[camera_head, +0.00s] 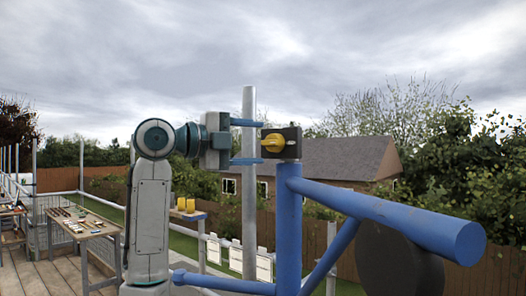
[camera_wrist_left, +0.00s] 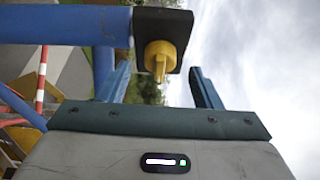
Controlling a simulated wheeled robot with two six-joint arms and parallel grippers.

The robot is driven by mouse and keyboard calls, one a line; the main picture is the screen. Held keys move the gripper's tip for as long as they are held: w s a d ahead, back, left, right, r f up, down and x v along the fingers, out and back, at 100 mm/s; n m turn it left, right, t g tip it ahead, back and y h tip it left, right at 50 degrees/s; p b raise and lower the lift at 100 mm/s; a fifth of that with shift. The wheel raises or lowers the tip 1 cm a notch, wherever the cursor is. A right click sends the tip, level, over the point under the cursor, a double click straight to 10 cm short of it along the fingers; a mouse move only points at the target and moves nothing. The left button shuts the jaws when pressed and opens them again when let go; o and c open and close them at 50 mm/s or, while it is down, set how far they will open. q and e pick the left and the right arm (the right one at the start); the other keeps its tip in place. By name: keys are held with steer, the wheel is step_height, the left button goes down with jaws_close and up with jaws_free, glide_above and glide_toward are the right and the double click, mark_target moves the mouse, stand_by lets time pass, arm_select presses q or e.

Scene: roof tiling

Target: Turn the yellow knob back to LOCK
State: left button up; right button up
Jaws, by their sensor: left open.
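The yellow knob (camera_head: 274,143) sits on a dark box (camera_head: 293,141) on top of a blue post (camera_head: 289,220). In the left wrist view the knob (camera_wrist_left: 160,58) faces me from the black box (camera_wrist_left: 163,21), with its grip ridge pointing toward the gripper. No LOCK marking is readable. My left gripper (camera_head: 248,142) is open, its two blue fingers apart, one above and one below the knob's height. In the left wrist view the fingers (camera_wrist_left: 163,85) lie either side of the knob without visibly touching it. My right gripper is not in view.
A thick blue tube (camera_head: 390,220) runs from the post toward the front right, with a dark round part (camera_head: 398,262) below it. A grey vertical pole (camera_head: 249,190) stands behind my left gripper. A workbench (camera_head: 84,223) with small items is at the left.

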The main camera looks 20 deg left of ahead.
arm_select(q)
steer(key=b+v, duration=0.3)
steer(key=v, duration=0.4)
steer(key=shift+s+a, duration=0.2)
steer(key=shift+s, duration=0.05)
